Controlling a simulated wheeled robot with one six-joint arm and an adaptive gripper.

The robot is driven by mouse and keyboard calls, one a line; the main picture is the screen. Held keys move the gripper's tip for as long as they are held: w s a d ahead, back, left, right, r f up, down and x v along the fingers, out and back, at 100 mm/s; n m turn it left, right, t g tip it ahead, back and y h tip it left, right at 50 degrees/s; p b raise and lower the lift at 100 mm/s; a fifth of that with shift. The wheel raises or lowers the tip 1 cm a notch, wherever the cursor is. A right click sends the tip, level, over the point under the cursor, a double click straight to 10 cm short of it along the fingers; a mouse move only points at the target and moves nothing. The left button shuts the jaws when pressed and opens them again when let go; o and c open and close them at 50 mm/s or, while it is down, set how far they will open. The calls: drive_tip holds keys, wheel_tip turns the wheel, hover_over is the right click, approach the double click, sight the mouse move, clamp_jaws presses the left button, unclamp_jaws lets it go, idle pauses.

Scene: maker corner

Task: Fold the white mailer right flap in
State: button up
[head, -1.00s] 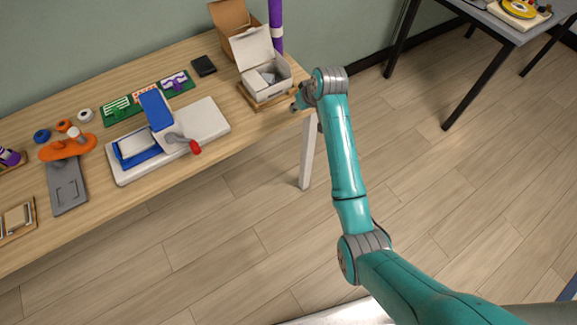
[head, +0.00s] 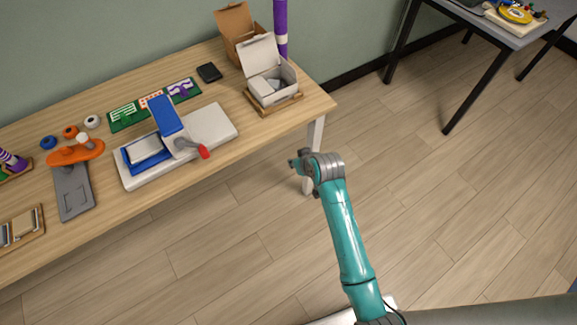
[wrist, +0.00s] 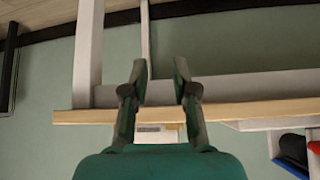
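The white mailer (head: 265,93) stands on a wooden tray (head: 283,104) near the right end of the workbench. Its lid (head: 258,52) is raised at the back, and pale items lie inside. The exact position of its right flap is too small to tell. My gripper (head: 295,164) is in front of the bench edge, below and to the right of the mailer, apart from it. In the wrist view my gripper (wrist: 160,70) has its two fingers apart with nothing between them. A pale piece behind the bench edge there may be the mailer or tray.
A brown open box (head: 236,24) and a purple roll (head: 281,30) stand behind the mailer. A blue and white press (head: 170,130) with a red-knobbed handle is to its left. The bench's front edge and leg (head: 314,145) are near my gripper. The floor (head: 440,190) is clear.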

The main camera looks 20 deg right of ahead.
drive_tip(key=shift+s+a+f, duration=0.5)
drive_tip(key=shift+s+a, duration=0.15)
drive_tip(key=shift+s, duration=0.1)
